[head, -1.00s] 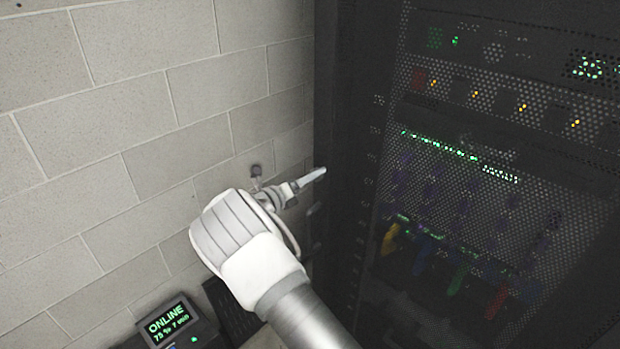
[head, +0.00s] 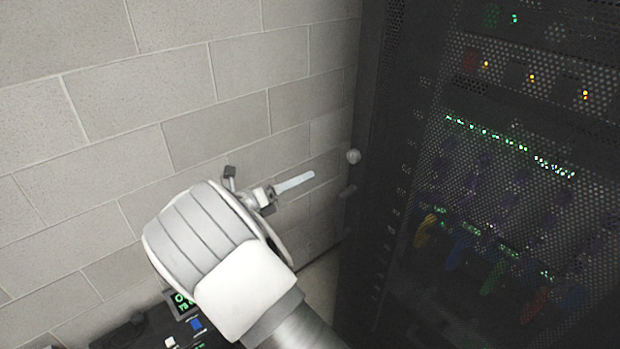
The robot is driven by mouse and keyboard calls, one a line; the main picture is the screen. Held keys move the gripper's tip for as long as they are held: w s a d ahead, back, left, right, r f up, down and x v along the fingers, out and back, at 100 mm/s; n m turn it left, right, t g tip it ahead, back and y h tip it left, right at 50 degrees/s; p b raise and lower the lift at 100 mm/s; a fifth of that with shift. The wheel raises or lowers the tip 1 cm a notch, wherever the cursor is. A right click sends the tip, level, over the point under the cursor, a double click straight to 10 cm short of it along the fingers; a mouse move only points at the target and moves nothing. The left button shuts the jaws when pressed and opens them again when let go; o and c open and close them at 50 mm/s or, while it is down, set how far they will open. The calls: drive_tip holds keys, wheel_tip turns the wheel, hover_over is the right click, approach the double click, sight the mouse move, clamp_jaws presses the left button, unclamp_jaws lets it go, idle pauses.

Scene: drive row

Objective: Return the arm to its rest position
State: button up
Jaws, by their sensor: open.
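My arm reaches up from the bottom of the head view, with its white and grey wrist in front of the block wall. My gripper (head: 270,190) is at the far end of the wrist, left of the dark rack. A pale finger points right toward the rack's edge, and a small dark part stands up on its left. The gripper is open and I see nothing held in it. The wrist hides part of the gripper.
A dark rack (head: 400,200) with a perforated front fills the right side. A block wall (head: 180,80) stands at left. A dark console (head: 130,335) with a green display is partly hidden below my wrist.

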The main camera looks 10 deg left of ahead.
drive_tip(key=shift+s+a, duration=0.15)
drive_tip(key=shift+s, duration=0.1)
drive_tip(key=s+d+r+m+g+y, duration=0.1)
drive_tip(key=s+d+r+m+g, duration=0.2)
drive_tip(key=d+m, duration=0.4)
drive_tip(key=s+d+r+m+g+y, duration=0.15)
drive_tip(key=d+m+g, duration=0.3)
drive_tip(key=d, duration=0.55)
drive_tip(key=s+d+r+m+g+y, duration=0.1)
drive_tip(key=s+d+r+m+g, duration=0.2)
drive_tip(key=d+m, duration=0.4)
drive_tip(key=s+d+r+m+t+y, duration=0.1)
drive_tip(key=s+d+r+m+y, duration=0.1)
drive_tip(key=s+m, duration=0.7)
drive_tip(key=s+d+r+m+t+y+b, duration=0.1)
drive_tip(key=s+d+m+y, duration=0.4)
drive_tip(key=s+m, duration=0.5)
drive_tip(key=shift+s+r, duration=0.6)
drive_tip(key=shift+s, duration=0.95)
